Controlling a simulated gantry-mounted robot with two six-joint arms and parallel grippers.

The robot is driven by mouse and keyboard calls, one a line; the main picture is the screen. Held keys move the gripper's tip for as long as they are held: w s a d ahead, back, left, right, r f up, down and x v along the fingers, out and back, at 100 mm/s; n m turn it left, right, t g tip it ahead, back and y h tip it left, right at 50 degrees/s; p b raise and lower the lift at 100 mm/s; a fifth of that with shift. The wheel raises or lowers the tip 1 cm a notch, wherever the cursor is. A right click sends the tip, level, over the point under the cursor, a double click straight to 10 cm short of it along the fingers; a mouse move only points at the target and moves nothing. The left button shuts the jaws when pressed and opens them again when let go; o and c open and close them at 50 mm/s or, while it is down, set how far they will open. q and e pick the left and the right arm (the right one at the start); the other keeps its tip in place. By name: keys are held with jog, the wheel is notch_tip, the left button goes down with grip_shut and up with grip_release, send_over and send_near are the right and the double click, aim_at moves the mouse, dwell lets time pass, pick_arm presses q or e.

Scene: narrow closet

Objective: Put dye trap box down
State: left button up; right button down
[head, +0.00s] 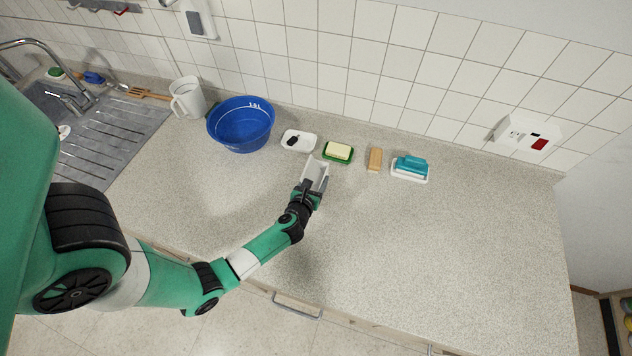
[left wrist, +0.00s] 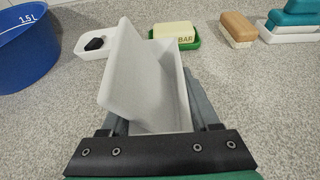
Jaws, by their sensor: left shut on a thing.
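A white box (head: 314,174), which I take for the dye trap box, is held in my left gripper (head: 311,190). In the left wrist view the white box (left wrist: 158,88) sits between the two grey fingers, and it looks like an open shape with a tall panel on its left. My left gripper is shut on it over the counter. Whether the box touches the counter cannot be told. My right gripper does not show in either view.
On the speckled counter (head: 430,240) stand a blue bowl (head: 240,137), a white jug (head: 188,98), a white dish (head: 299,141) with a black item, a green dish (head: 338,153) with a yellow bar, a wooden brush (head: 375,160) and a teal brush (head: 411,168). The front and right are clear.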

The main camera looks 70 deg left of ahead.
pick_arm(q)
jog(key=shift+w+r, duration=0.1)
jog(key=shift+r, duration=0.05)
jog(key=o, duration=1.4)
jog(key=shift+r, duration=0.1)
jog(key=p+v, duration=0.2)
jog(key=v, duration=1)
